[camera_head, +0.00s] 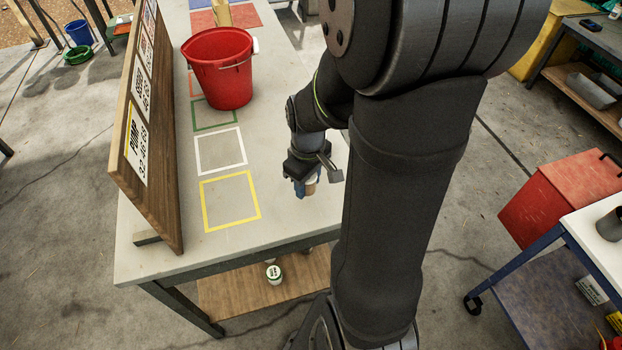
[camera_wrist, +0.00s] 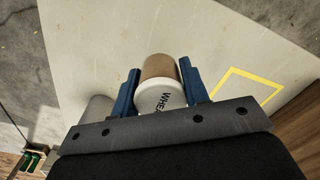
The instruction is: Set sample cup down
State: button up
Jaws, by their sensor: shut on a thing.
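My gripper (camera_head: 306,185) is over the right part of the pale table (camera_head: 160,247), to the right of the yellow square outline (camera_head: 257,205). In the wrist view, its blue fingers (camera_wrist: 160,92) stand on both sides of the sample cup (camera_wrist: 158,98). The cup has a tan body and a white lid with black lettering that starts "WHEA". In the head view, a small part of the cup (camera_head: 311,187) shows between the fingers. I cannot tell whether its base touches the table.
White (camera_head: 241,150) and green (camera_head: 237,121) outlined squares lie behind the yellow one. A red bucket (camera_head: 220,75) stands farther back. A wooden sign board (camera_head: 150,140) edges the table's left side. A lidded cup (camera_head: 273,272) stands on the lower shelf.

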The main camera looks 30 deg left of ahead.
aim_at(305, 200)
jog(key=shift+s+a+f, duration=0.1)
jog(key=shift+a+f, duration=0.25)
jog(key=shift+f, duration=1.85)
jog(key=shift+f, duration=0.2)
jog(key=o, duration=1)
jog(key=shift+r, duration=0.1)
notch_tip(305, 200, up, 12)
jog(key=shift+r, duration=0.15)
